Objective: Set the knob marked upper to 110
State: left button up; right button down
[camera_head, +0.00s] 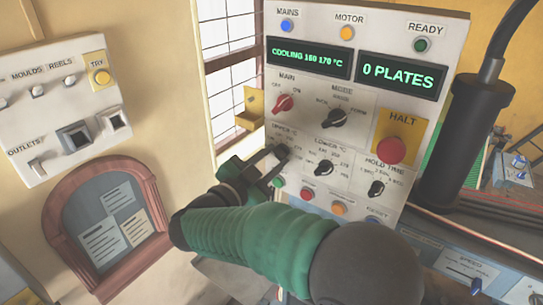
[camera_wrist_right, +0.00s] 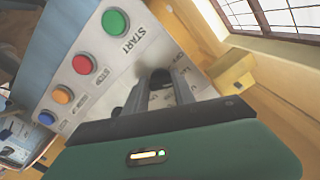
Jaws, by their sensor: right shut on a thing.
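The upper knob (camera_head: 281,152) is on the grey-white control panel (camera_head: 362,92), under the UPPER °C label, and is mostly covered by my right gripper (camera_head: 272,163). The right gripper is shut on this knob. In the right wrist view the two dark fingers of the right gripper (camera_wrist_right: 165,84) reach to the panel face. The knob's pointer and most of its scale are hidden, so its setting cannot be read. The green display (camera_head: 308,57) reads COOLING 160 170 °C. My left gripper is not in view.
The black lower knob (camera_head: 323,168) and hold time knob (camera_head: 376,188) sit to the right. The red main knob (camera_head: 284,103) and black mode knob (camera_head: 333,118) are above. A red HALT button (camera_head: 391,150) sticks out. A green START button (camera_wrist_right: 116,22) is close below the gripper.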

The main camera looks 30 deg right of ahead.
dwell(0.4)
jog(key=c, duration=1.3)
grip_release()
jog(key=shift+c, duration=0.2)
jog(key=shift+o, duration=1.1)
jog(key=shift+w+f, duration=0.1)
jog(key=shift+o, duration=0.4)
jog(key=shift+d, duration=0.15)
jog(key=b+v, duration=0.6)
jog(key=v, duration=1.1)
jog(key=shift+w+d+f, duration=0.1)
